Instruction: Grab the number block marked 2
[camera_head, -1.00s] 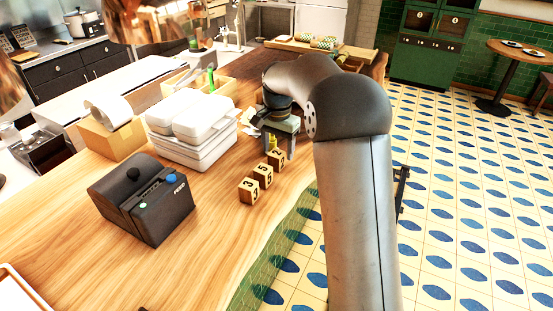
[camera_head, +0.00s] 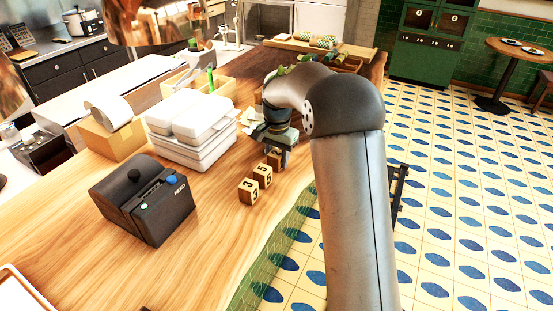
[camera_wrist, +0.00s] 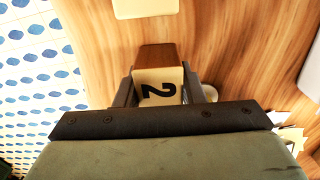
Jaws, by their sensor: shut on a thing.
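The number block marked 2 (camera_wrist: 158,88) sits between the two fingers of my gripper (camera_wrist: 158,95) in the wrist view, its pale numbered face towards the camera. The fingers are shut on its sides. In the head view the same block (camera_head: 275,159) shows just below my gripper (camera_head: 277,150), partly covered by it, at the far end of a row of wooden number blocks. Whether it touches the counter cannot be told.
Blocks marked 5 (camera_head: 263,175) and 3 (camera_head: 249,190) stand close by on the wooden counter (camera_head: 215,235). White stacked containers (camera_head: 195,130) are to the left, with a black device (camera_head: 143,198) nearer. The counter's edge lies to the right.

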